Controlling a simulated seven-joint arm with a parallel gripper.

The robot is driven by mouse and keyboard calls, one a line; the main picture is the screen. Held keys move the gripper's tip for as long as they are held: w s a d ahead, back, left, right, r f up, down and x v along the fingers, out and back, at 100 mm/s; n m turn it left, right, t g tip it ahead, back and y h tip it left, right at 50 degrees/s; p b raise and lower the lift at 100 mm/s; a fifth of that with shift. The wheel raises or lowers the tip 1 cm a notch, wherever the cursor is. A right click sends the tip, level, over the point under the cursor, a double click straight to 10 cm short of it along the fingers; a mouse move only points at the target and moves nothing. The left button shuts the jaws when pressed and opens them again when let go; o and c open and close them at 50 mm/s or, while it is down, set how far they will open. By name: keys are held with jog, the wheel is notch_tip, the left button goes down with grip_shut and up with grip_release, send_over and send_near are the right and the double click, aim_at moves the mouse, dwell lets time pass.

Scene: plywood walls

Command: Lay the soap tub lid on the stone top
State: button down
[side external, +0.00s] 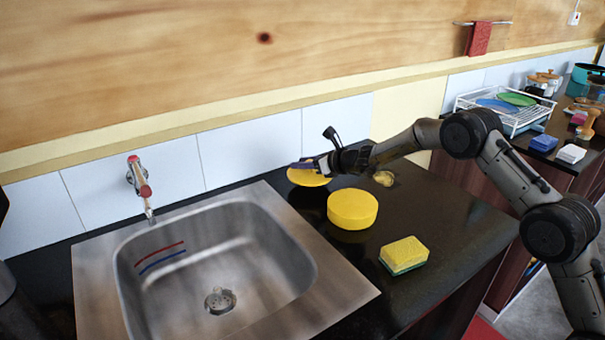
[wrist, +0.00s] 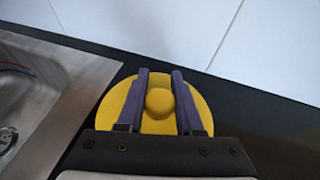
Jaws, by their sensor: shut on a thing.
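The soap tub lid is a round yellow disc (side external: 307,177) with a raised knob. It is at the back of the counter, just right of the sink. In the wrist view the lid (wrist: 157,123) lies under my gripper (wrist: 158,80), whose two fingers are shut on its knob. My gripper also shows in the side view (side external: 305,165). I cannot tell whether the lid touches the stone. The dark stone top (side external: 440,213) runs right of the sink. A yellow round tub (side external: 352,210) stands on it, in front of the lid.
A steel sink (side external: 215,265) with a tap (side external: 140,180) is at left. A yellow and green sponge (side external: 404,254) lies near the front edge. A small yellowish object (side external: 384,178) is behind the tub. The tiled wall (side external: 250,150) is close behind the lid. A dish rack (side external: 505,110) stands far right.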

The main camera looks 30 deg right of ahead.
aim_at(305, 171)
jog(key=shift+w+f, duration=0.25)
jog(key=shift+f, duration=1.5)
jog(key=shift+f, duration=0.2)
jog(key=c, duration=0.6)
grip_release()
jog(key=shift+o, duration=0.2)
jog(key=shift+r, duration=0.1)
jog(key=shift+s+d+r, duration=0.15)
jog(key=shift+s+r, duration=0.15)
jog(key=shift+s, duration=0.2)
jog(key=v, duration=1.1)
